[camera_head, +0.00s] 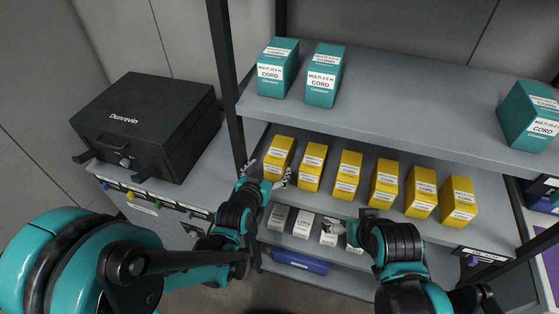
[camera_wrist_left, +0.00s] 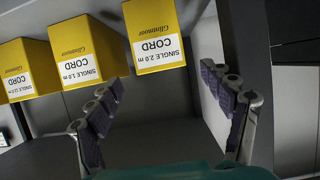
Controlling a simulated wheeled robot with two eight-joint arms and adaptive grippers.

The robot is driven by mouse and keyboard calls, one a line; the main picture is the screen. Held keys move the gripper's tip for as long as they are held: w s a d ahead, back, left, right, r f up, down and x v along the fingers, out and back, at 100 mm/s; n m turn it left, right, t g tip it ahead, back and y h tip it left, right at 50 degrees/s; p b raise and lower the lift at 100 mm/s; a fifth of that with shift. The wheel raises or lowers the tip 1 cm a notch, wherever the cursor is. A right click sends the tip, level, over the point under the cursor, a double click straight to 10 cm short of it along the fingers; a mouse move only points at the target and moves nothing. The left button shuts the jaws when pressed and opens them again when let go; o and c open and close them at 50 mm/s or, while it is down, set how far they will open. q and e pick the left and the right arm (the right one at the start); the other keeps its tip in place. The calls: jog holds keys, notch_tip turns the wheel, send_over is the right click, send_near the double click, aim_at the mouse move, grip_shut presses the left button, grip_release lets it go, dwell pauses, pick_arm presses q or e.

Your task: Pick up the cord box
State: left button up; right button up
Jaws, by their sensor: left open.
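Several yellow cord boxes stand in a row on the middle shelf; the leftmost yellow box (camera_head: 279,158) is closest to my left gripper (camera_head: 268,174). That gripper is open and empty, its fingers spread in front of the box's lower part. In the left wrist view, the end yellow box (camera_wrist_left: 155,32), labelled "SINGLE 2.0 m CORD" upside down, appears beyond and between the spread fingers of my left gripper (camera_wrist_left: 162,78), apart from them. Teal cord boxes (camera_head: 324,76) stand on the top shelf. My right gripper (camera_head: 342,230) is by the white boxes below; its opening is unclear.
White boxes (camera_head: 302,224) stand on the lower shelf, with a blue case (camera_head: 300,262) beneath. A black case (camera_head: 146,122) rests on the left cabinet. A dark shelf post (camera_head: 226,80) rises close to the left gripper. The middle of the top shelf (camera_head: 420,105) is clear.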

aim_at(278, 153)
pick_arm(q)
jog(key=w, duration=0.3)
jog(key=shift+d+f, duration=0.1)
jog(key=shift+d, duration=0.3)
jog(key=shift+w+d+b, duration=0.3)
jog(key=shift+w+b, duration=0.1)
jog(key=shift+w, duration=0.5)
jog(key=b+x, duration=0.1)
jog(key=x, duration=0.4)
jog(key=shift+w+b, duration=0.15)
jog(key=shift+b, duration=0.25)
jog(key=c, duration=1.3)
